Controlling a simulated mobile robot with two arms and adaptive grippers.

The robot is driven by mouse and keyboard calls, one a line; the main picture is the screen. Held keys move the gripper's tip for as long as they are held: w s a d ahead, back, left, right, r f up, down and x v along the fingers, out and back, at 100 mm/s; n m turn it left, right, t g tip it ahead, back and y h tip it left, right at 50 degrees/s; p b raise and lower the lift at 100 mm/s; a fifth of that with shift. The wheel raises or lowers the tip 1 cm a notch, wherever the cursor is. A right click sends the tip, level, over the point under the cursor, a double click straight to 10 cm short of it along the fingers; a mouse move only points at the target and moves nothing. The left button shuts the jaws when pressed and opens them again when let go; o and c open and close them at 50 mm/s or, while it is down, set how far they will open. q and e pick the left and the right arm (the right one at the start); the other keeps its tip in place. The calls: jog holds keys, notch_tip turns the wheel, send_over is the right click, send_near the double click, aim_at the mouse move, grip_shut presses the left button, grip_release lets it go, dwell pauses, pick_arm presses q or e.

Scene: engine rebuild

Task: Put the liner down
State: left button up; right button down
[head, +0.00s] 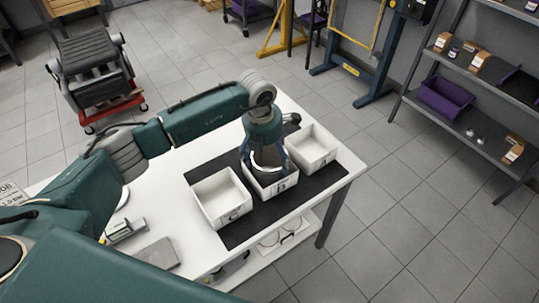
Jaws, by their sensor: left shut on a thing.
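My left gripper (268,158) points down over the middle white bin (276,192) on the black mat. It is shut on the liner (266,168), a ring with a bright rim. The liner sits at or just above the bin's opening; I cannot tell whether it touches the bin floor. The fingers and the bin wall hide part of it. My right gripper is not in view.
An empty white bin (222,198) stands to the left and another white bin (312,148) to the right, both on the black mat (236,238). Flat grey items (158,254) lie on the white table (160,205). Shelving (470,85) stands at the right.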

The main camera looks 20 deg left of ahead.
pick_arm(q)
jog(key=o, duration=1.4)
jog(key=r+b, duration=0.1)
jog(key=r, duration=0.3)
jog(key=s+r+b, duration=0.1)
jog(key=r, duration=0.3)
jog(key=a+r+b, duration=0.1)
jog(key=r, duration=0.3)
jog(key=shift+s+b, duration=0.3)
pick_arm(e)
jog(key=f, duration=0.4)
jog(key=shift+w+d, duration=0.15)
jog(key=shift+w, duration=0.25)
